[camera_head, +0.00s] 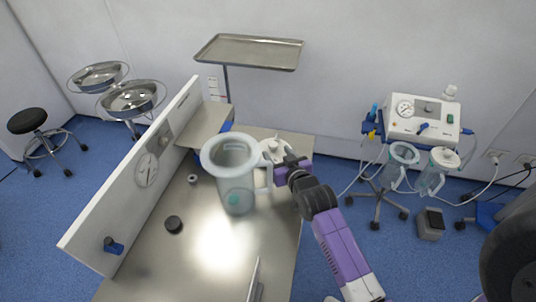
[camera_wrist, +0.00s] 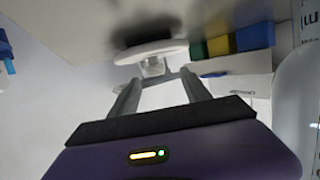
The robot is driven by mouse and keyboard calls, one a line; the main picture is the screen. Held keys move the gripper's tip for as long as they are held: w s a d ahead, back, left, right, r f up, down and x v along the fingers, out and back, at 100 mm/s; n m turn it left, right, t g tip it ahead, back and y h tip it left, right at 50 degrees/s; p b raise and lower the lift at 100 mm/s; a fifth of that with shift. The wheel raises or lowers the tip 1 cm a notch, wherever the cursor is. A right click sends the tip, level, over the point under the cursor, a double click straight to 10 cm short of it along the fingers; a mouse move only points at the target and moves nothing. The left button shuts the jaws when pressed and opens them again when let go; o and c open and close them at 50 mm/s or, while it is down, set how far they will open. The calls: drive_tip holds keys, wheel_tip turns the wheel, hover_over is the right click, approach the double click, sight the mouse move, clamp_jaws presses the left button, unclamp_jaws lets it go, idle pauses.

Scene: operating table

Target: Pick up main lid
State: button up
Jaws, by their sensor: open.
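The main lid is a white round lid (camera_head: 273,148) at the far right part of the metal table, just behind the clear jug. The wrist view shows it as a white disc (camera_wrist: 150,50) with a small knob facing me. My gripper (camera_head: 283,160) is right at the lid, partly covering it. In the wrist view my gripper (camera_wrist: 160,76) is open, with one finger on each side of the knob. I cannot tell whether the fingers touch it. The large clear jug (camera_head: 236,185) with a handle stands left of my gripper.
A white panel with a gauge (camera_head: 146,170) borders the table's left side. Blue, yellow and green blocks (camera_wrist: 228,42) show beyond the lid. A tray stand (camera_head: 250,52) is behind.

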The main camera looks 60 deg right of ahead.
sight(275, 147)
drive_tip(key=shift+s+d+p+x, duration=0.15)
drive_tip(key=shift+p+x, duration=0.15)
drive_tip(key=shift+x, duration=1.25)
drive_tip(key=shift+s+d+p+x, duration=0.1)
drive_tip(key=shift+d+p+x, duration=0.15)
drive_tip(key=shift+x, duration=1.35)
drive_tip(key=shift+c, duration=0.3)
clamp_jaws()
